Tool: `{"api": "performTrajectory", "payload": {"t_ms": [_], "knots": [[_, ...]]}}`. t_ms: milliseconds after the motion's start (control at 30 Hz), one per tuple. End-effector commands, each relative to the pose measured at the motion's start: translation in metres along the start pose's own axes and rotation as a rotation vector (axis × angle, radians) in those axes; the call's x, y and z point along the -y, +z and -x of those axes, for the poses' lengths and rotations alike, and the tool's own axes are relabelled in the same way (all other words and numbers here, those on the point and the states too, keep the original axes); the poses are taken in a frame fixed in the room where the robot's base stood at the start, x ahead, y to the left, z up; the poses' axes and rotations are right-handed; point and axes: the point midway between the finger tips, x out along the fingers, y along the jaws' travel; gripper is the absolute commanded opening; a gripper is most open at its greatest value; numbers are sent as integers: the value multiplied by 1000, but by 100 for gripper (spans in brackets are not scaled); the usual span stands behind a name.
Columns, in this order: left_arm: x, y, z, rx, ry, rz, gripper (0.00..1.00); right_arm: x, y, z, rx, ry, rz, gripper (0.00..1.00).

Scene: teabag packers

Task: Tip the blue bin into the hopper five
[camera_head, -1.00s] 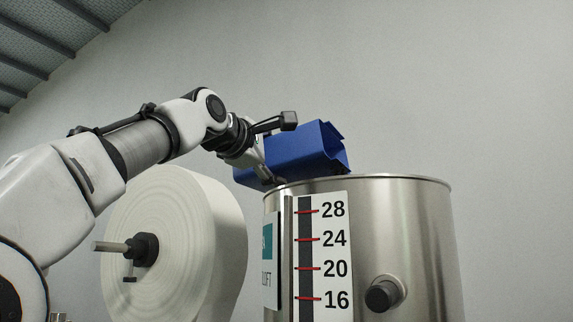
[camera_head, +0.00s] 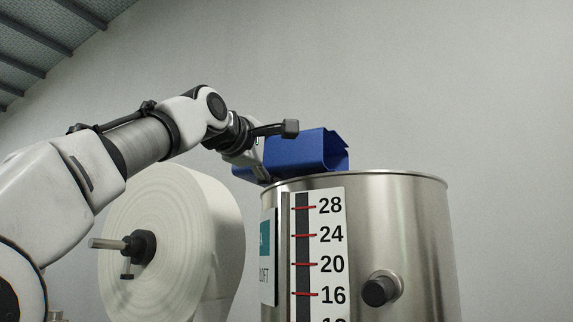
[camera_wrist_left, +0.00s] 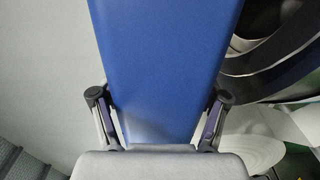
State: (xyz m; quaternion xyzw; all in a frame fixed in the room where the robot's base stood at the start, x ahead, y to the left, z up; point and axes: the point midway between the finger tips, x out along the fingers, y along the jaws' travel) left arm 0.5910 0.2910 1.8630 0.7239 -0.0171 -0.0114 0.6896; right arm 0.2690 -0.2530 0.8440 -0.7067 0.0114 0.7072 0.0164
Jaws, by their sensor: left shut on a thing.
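The blue bin (camera_head: 298,152) is held over the rim of the steel hopper (camera_head: 400,215), tilted on its side with its open end toward the right. My left gripper (camera_head: 258,172) is shut on the bin at its near-left part. In the left wrist view, the bin (camera_wrist_left: 165,60) fills the middle, and the fingers of my left gripper (camera_wrist_left: 158,118) are on either side of it. The inside of the bin and of the hopper is hidden. My right gripper is not in view.
A large white paper roll (camera_head: 175,240) on a dark spindle stands left of the hopper, beneath my left arm. A scale with red marks and a dark knob (camera_head: 380,289) are on the hopper's front. The space above and right of the hopper is clear.

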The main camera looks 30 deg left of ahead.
Motion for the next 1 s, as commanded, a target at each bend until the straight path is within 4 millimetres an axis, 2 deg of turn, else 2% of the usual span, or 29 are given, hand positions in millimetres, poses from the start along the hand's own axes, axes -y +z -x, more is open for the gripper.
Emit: {"api": "performTrajectory", "payload": {"t_ms": [400, 1000], "knots": [[-18, 6, 0, 1, 1, -135, 10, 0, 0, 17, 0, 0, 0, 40], [-19, 7, 0, 1, 1, -161, 10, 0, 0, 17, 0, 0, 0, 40]]}}
